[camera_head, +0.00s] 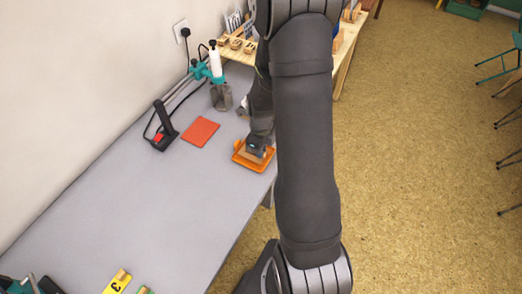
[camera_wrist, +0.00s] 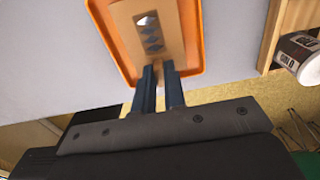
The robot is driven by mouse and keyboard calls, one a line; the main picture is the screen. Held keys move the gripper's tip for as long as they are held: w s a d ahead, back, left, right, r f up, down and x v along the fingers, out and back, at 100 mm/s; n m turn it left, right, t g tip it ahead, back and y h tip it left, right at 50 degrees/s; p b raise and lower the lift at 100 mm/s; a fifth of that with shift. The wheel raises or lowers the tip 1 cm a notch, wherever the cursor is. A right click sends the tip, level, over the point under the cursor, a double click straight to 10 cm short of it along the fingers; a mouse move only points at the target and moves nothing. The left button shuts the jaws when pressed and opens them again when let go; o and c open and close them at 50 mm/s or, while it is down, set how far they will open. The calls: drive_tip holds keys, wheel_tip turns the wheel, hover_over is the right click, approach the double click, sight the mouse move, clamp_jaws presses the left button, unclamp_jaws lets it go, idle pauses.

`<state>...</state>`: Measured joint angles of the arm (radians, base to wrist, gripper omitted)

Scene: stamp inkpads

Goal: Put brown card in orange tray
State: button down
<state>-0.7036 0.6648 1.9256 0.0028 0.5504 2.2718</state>
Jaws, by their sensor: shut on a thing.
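The brown card (camera_wrist: 133,22) shows in the wrist view with a column of dark diamond marks and lies over the orange tray. My gripper (camera_wrist: 158,68) is shut on the near end of the card. The orange tray (camera_wrist: 196,50) shows around the card, with its rim visible at the sides and near edge. In the head view the orange tray (camera_head: 240,158) sits near the table's right edge, and my gripper is above it with the card (camera_head: 247,152) partly hidden. I cannot tell whether the card touches the tray floor.
A red-orange flat pad (camera_head: 201,132) lies left of the tray. A black stand with a red part (camera_head: 161,137) and a teal-clamped device (camera_head: 216,80) stand farther back. Yellow numbered pieces (camera_head: 117,281) lie at the near edge. A white cup (camera_wrist: 300,57) is right of the tray. The table's middle is clear.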

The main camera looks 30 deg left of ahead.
drive_tip(key=shift+f, duration=0.55)
drive_tip(key=shift+f, duration=0.1)
drive_tip(key=c, duration=1.5)
unclamp_jaws()
wheel_tip(320, 180, up, 12)
